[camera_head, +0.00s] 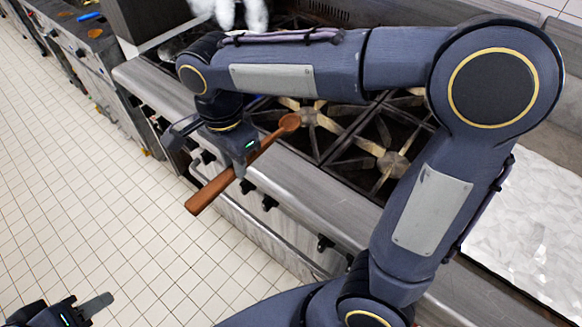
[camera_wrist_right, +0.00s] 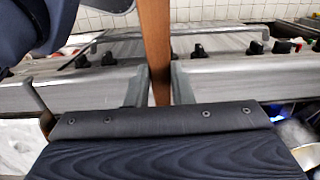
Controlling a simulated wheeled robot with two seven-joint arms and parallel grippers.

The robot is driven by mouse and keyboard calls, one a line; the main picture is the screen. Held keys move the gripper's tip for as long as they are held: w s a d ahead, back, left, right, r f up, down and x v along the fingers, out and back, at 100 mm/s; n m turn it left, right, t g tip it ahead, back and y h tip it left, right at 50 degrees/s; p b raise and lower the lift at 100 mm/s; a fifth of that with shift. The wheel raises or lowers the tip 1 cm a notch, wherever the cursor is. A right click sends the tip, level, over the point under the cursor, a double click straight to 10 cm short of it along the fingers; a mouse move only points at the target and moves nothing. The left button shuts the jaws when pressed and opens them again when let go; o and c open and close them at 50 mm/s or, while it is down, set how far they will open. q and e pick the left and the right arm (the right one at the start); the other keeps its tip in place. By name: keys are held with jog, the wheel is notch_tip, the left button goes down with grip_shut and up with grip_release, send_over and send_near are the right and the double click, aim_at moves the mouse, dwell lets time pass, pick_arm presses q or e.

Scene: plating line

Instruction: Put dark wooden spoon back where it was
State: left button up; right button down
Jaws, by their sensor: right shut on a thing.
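The dark wooden spoon (camera_head: 215,187) is held in my right gripper (camera_head: 240,158), above the front edge of the stove. It slants in the head view, with its bowl at the upper right near the burner grates and its handle end at the lower left over the floor. In the right wrist view the brown handle (camera_wrist_right: 157,45) stands between the two fingers of my right gripper (camera_wrist_right: 160,88). My left gripper (camera_head: 80,308) is at the lower left corner of the head view, over the floor and far from the spoon. It is partly cut off by the frame.
The steel stove (camera_head: 290,187) has black grates (camera_head: 345,125) and knobs along its front. A counter (camera_head: 75,45) at the upper left bears a blue item (camera_head: 90,17) and small brown items. A pale textured surface (camera_head: 530,210) lies at the right. The tiled floor (camera_head: 90,180) is clear.

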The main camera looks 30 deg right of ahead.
jog(key=d+f, duration=0.3)
jog(key=d, duration=0.1)
jog(key=w+d+f+p, duration=0.1)
jog(key=d+f, duration=0.2)
jog(key=d, duration=0.1)
jog(key=d+f, duration=0.3)
jog(key=d, duration=0.1)
jog(key=shift+w+p, duration=0.35)
jog(key=shift+w, duration=0.05)
jog(key=f, duration=0.3)
jog(key=shift+d+f, duration=0.25)
jog(key=shift+f, duration=0.05)
